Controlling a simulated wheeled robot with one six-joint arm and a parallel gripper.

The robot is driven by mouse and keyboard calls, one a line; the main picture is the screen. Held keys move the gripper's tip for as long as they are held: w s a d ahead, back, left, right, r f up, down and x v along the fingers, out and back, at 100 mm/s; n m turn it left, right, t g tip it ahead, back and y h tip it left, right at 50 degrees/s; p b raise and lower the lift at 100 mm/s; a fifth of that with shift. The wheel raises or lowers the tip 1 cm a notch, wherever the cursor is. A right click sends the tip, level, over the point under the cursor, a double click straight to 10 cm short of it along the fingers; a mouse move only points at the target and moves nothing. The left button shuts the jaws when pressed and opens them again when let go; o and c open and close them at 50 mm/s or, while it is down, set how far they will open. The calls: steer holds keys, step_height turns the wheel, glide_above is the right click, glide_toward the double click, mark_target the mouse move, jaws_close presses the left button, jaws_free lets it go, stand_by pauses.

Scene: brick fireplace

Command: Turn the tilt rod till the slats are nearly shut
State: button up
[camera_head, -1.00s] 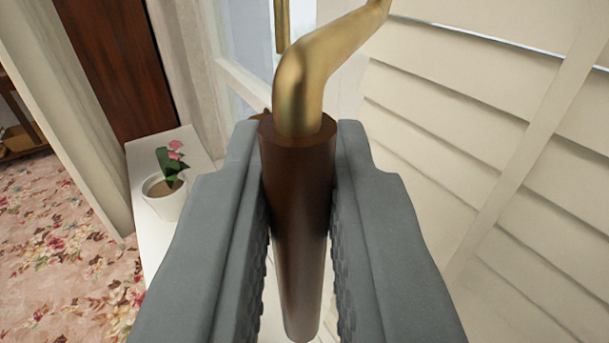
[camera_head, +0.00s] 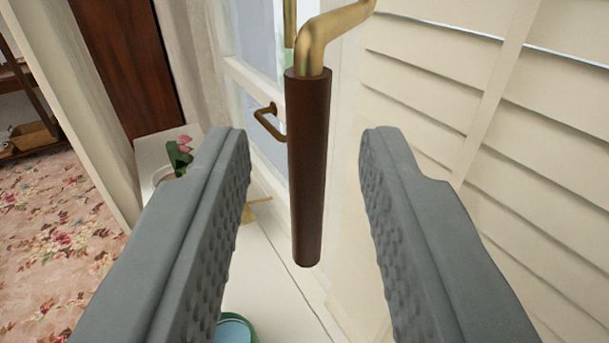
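A brown handle (camera_head: 307,170) hangs upright from a bent brass rod (camera_head: 325,38). My gripper (camera_head: 305,150) is open, with one finger on each side of the handle and a clear gap on both sides. Cream slats (camera_head: 425,110) fill the right side, lying almost flat over one another. A thin bright line shows between slats near the top. A pale bar (camera_head: 490,100) runs across the front of the slats. The upper end of the brass rod leaves the view.
A glazed window with a brass catch (camera_head: 268,122) is behind the handle. On the white sill are a pink-flowered pot plant (camera_head: 180,155), partly hidden by my left finger, and a green-rimmed blue dish (camera_head: 235,330). A flowered carpet (camera_head: 60,230) lies at left.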

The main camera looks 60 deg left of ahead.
steer(key=v, duration=1.3)
steer(key=shift+d, duration=0.2)
steer(key=shift+s, duration=0.1)
